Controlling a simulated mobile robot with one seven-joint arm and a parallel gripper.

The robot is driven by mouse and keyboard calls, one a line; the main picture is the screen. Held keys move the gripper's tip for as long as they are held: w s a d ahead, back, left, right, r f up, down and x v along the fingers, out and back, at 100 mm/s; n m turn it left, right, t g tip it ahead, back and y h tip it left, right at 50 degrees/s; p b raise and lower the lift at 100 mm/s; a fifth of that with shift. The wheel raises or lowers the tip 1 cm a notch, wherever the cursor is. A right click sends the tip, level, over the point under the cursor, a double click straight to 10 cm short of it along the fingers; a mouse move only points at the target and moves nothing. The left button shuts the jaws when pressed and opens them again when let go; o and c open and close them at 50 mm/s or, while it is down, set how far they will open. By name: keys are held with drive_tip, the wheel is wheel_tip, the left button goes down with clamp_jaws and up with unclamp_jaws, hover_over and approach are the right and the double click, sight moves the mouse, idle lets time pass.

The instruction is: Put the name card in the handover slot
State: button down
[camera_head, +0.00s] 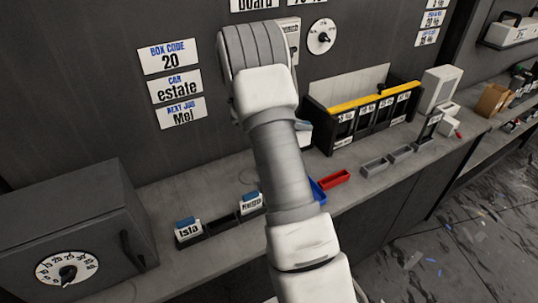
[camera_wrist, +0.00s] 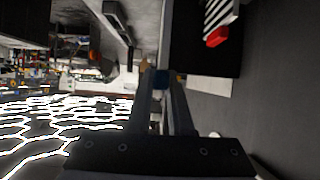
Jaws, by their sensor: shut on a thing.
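My gripper (camera_wrist: 163,84) is shut in the wrist view on a small blue piece (camera_wrist: 162,77), which matches the blue tabs on the name cards. The face of the held name card cannot be made out. In the head view my arm hides most of the gripper. Two other name cards with blue tabs, "Isla" (camera_head: 188,232) and one seemingly "Penelope" (camera_head: 251,204), stand in a dark rack (camera_head: 221,224) on the bench, with an empty place between them. I cannot tell for certain which holder is the handover slot; a small upright dark holder (camera_head: 430,126) with a label stands at the right.
A dark box with a dial (camera_head: 68,268) stands at the left. A red tray (camera_head: 333,179), a blue bin (camera_head: 318,190) and grey trays (camera_head: 388,161) lie on the bench. A black rack with a yellow bar (camera_head: 372,103) stands behind. Wall cards include "Next job Mel" (camera_head: 181,113).

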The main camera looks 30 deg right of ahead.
drive_tip(key=shift+w+a+f+p, duration=0.2)
drive_tip(key=shift+w+a+f, duration=1)
drive_tip(key=shift+f, duration=0.5)
drive_tip(key=shift+w+a+f+p, duration=0.15)
drive_tip(key=shift+w+a+f, duration=0.7)
drive_tip(key=shift+a+f, duration=0.7)
drive_tip(key=shift+w+a+f+p, duration=0.2)
drive_tip(key=shift+w+a+f, duration=0.9)
drive_tip(key=shift+f, duration=0.75)
drive_tip(key=c, duration=1.3)
unclamp_jaws()
drive_tip(key=shift+f, duration=0.1)
drive_tip(key=o, duration=0.5)
drive_tip(key=shift+r, duration=0.25)
drive_tip(key=b+v, duration=0.1)
drive_tip(key=v, duration=1.1)
drive_tip(key=shift+a, duration=0.1)
